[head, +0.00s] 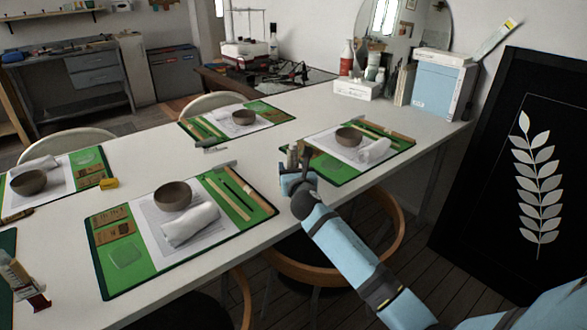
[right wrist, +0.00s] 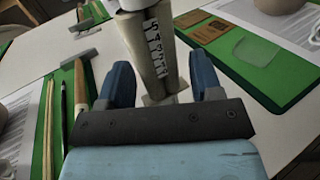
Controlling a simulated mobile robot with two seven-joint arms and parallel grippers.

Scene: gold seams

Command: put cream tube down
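The cream tube (right wrist: 154,52) is a pale beige cylinder with a dark-numbered label strip, between the two blue fingers of my right gripper (right wrist: 163,80) in the right wrist view. It stands nearly upright there, its top cut off by the picture edge. In the head view the tube (head: 292,158) shows small above my right gripper (head: 297,178), at the near edge of the white table (head: 262,160). I cannot tell whether the tube's lower end touches the table. My left gripper is not in view.
Green place mats with bowls, cloths and tools lie left (head: 120,262) and right (head: 345,175) of the gripper. A hammer (right wrist: 82,57) lies close by. A wooden chair (head: 325,273) stands under the table edge. Bare tabletop shows between the mats.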

